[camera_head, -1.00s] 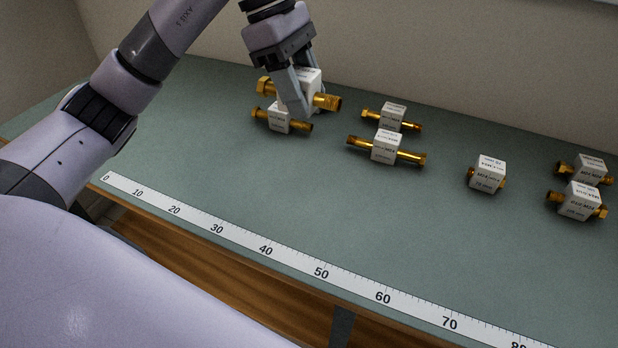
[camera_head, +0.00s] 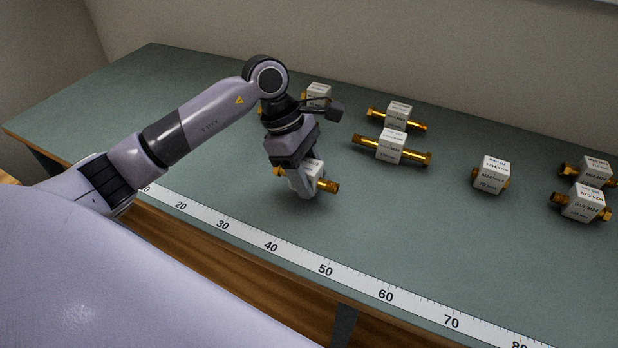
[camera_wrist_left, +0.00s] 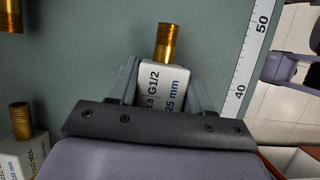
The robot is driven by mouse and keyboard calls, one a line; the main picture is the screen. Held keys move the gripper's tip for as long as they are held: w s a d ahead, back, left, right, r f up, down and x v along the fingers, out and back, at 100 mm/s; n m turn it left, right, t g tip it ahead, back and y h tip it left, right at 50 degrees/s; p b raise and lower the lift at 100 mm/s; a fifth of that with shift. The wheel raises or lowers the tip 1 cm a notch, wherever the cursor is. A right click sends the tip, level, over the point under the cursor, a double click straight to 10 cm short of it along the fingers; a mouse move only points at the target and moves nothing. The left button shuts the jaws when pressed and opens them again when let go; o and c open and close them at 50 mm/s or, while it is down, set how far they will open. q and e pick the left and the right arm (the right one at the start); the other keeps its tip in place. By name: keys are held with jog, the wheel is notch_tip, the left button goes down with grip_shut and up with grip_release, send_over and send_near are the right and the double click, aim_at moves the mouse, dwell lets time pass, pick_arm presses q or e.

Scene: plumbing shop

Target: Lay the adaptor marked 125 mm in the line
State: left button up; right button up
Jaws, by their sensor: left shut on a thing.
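My left gripper (camera_head: 304,187) is shut on a white-block adaptor (camera_head: 314,171) with brass threaded ends. It holds the adaptor low over the green bench, behind the ruler's 40–50 stretch; whether it touches the bench I cannot tell. In the left wrist view the fingers (camera_wrist_left: 165,80) grip both sides of the block (camera_wrist_left: 163,82). Its label reads "G1/2" and a length ending in "25 mm", the start being hidden. One brass end sticks out past the fingers. My right gripper is not in view.
The white ruler strip (camera_head: 325,268) runs along the bench's front edge. Behind my gripper stands another adaptor (camera_head: 318,91), partly hidden. To the right are a long adaptor (camera_head: 390,146), a smaller one (camera_head: 398,116), a short one (camera_head: 491,175) and a pair (camera_head: 583,203). The bench between adaptors and ruler is clear.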

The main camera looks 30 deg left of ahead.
pick_arm(q)
jog(key=shift+f, duration=0.85)
jog(key=o, duration=0.7)
jog(key=shift+f, duration=0.15)
jog(key=o, duration=0.4)
jog(key=shift+o, duration=0.2)
